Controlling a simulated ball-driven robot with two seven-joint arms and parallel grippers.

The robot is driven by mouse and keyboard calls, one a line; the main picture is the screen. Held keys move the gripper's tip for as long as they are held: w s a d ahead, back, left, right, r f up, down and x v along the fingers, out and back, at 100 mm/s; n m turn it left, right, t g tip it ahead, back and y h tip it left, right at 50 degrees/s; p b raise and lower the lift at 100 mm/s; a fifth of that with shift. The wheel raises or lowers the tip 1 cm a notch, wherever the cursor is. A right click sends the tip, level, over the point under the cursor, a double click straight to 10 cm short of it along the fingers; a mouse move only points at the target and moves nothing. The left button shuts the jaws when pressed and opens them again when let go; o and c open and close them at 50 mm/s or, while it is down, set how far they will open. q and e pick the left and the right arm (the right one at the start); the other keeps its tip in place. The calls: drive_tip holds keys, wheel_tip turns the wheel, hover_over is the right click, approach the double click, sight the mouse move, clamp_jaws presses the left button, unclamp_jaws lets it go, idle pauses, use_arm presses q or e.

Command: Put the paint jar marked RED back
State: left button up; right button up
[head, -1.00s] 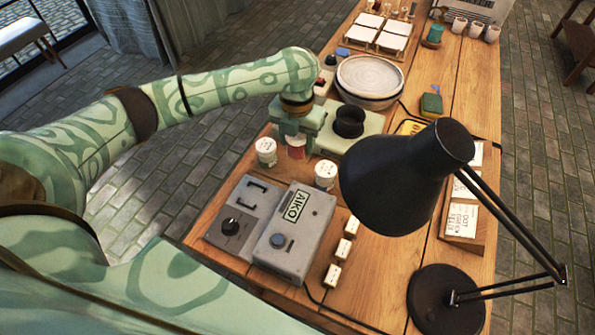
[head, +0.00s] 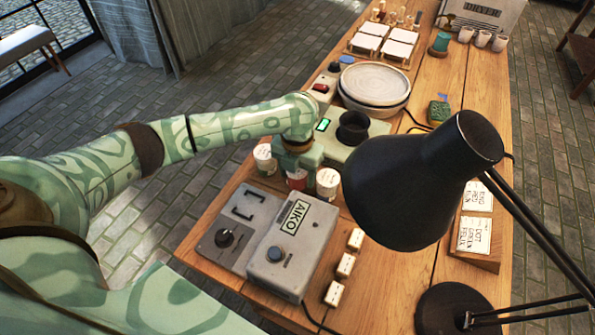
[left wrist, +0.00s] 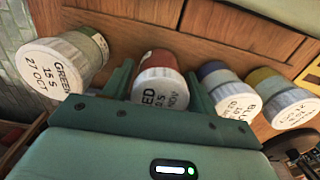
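The jar marked RED (left wrist: 160,88) has a white lid and a red body. In the left wrist view it is between the two fingers of my left gripper (left wrist: 160,95), which look closed against its sides. In the head view the red jar (head: 297,179) shows below my left gripper (head: 298,160), in line between two white-lidded jars. These are the GREEN jar (left wrist: 62,68) and the BLUE jar (left wrist: 232,92); a yellow-banded jar (left wrist: 285,100) is beyond. Whether the red jar's base touches the table is hidden. My right gripper is not in view.
A grey AIKO box (head: 290,240) stands in front of the jars. A black lamp (head: 420,190) blocks the view to their right. A pale green device (head: 330,140) with a black cup is behind them, with stacked plates (head: 375,82) farther back.

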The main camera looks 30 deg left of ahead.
use_arm(q)
wheel_tip(320, 180, up, 11)
drive_tip(key=p, duration=0.5)
drive_tip(key=shift+r, duration=0.2)
drive_tip(key=shift+r+p, duration=0.45)
drive_tip(key=shift+r, duration=0.05)
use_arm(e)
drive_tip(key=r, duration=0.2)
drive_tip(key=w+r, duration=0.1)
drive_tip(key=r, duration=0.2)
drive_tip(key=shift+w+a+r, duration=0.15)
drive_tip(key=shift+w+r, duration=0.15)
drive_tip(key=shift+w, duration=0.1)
use_arm(q)
drive_tip(key=shift+f, duration=0.1)
